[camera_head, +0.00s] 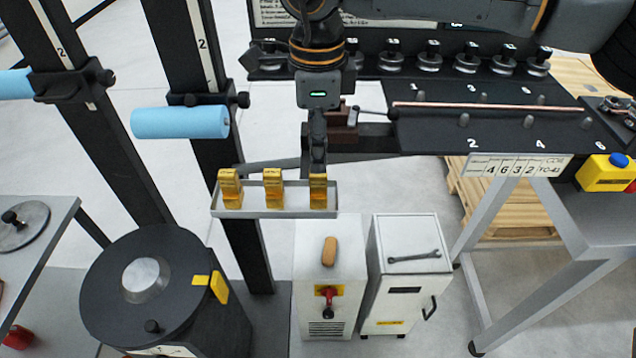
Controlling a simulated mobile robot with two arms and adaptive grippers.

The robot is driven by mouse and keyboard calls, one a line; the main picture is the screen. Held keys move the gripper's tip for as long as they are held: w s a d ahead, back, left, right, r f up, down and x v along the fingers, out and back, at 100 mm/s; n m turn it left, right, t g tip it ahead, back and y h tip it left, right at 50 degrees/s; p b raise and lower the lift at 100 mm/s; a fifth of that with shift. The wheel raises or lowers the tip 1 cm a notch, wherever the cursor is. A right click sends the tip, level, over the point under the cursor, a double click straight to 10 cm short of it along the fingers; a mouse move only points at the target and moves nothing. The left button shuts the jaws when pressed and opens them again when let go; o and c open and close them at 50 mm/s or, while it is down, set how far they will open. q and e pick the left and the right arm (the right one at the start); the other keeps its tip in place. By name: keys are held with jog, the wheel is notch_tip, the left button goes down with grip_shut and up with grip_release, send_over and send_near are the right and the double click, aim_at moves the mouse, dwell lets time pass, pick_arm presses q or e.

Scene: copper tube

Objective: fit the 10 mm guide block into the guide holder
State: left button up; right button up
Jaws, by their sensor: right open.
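Three yellow guide blocks stand in a row on a narrow grey tray (262,213): a left block (230,188), a middle block (273,187) and a right block (318,192). I cannot read their sizes, so I cannot tell which is the 10 mm one. My right gripper (317,166) points down, open, directly above the right block. Its fingertips are at or close to the block's top; contact is unclear. A brown block-like fixture (342,134), possibly the guide holder, is partly hidden behind my gripper at the bench's left end. My left gripper is out of view.
A copper tube (480,106) lies along the dark bench (440,135) at right. Black posts with blue rolls (180,122) stand at left, above a dark round drum (160,290). Below the tray are a white cabinet (405,275) with a wrench and a white box with a red handle (328,300).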

aim_at(318, 175)
jog(key=shift+w+f, duration=0.2)
jog(key=shift+f, duration=0.3)
jog(key=shift+w+f, duration=0.15)
jog(key=shift+f, duration=0.3)
jog(key=shift+s+f+p, duration=0.15)
jog(key=shift+f+p, duration=0.45)
jog(key=shift+p, duration=0.2)
notch_tip(318, 175, down, 3)
jog(key=shift+s+r+p, duration=0.1)
jog(key=shift+r+p, duration=0.1)
jog(key=shift+p, duration=0.4)
jog(key=shift+d+f, duration=0.1)
jog(key=shift+f, duration=0.55)
grip_shut()
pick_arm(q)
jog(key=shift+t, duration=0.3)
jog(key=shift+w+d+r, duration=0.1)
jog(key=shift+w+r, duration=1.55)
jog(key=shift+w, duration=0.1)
